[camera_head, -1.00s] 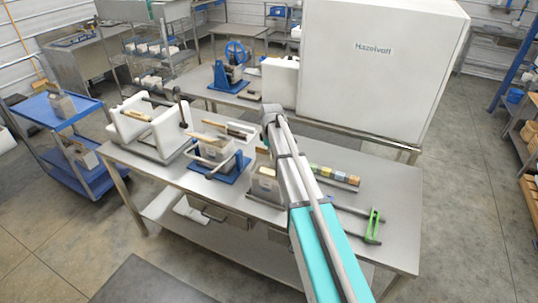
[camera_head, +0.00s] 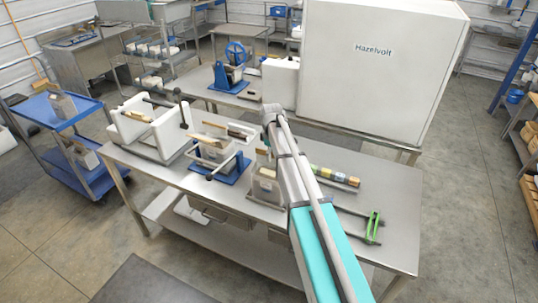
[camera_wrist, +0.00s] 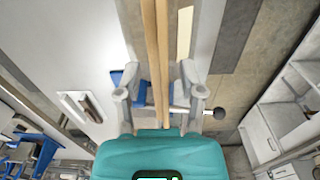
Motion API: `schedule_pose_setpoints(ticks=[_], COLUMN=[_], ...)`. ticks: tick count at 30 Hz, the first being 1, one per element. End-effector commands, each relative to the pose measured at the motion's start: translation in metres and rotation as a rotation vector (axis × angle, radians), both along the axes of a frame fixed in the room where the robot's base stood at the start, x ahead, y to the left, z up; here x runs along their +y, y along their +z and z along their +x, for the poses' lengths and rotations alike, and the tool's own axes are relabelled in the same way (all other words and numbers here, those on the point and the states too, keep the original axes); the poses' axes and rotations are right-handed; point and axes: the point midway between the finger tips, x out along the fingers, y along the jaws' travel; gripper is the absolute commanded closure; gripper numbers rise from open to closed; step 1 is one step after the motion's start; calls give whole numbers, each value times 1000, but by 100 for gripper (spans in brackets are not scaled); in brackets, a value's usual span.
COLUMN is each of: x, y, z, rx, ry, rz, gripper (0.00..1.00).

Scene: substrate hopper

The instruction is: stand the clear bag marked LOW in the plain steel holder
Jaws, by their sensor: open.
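A bag with a pale label (camera_head: 267,172) stands upright at the plain steel holder (camera_head: 262,198), just left of my arm; its marking is too small to read. Another bag (camera_head: 211,151) with a wooden top is in the blue-based stand (camera_head: 232,174) to its left. My gripper hangs below the arm's end and is mostly hidden in the head view. In the wrist view my gripper (camera_wrist: 160,100) is open, with long wooden strips (camera_wrist: 155,55) running between its fingers. Blue parts and a rod with a black ball (camera_wrist: 219,113) show behind them.
A white double-walled block (camera_head: 148,128) stands at the table's left. A coloured strip (camera_head: 335,176) and a green-ended frame (camera_head: 372,226) lie right of my arm. A big white cabinet (camera_head: 380,75) stands behind. A blue cart (camera_head: 50,112) holds more bags.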

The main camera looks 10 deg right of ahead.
Motion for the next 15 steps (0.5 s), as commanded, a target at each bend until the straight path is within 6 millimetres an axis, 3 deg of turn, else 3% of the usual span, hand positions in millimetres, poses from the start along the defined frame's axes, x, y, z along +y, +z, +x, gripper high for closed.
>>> schedule_pose_setpoints(ticks=[15], x=[0], y=[45], z=[0], rx=[0], ry=[0], rz=[0], gripper=[49])
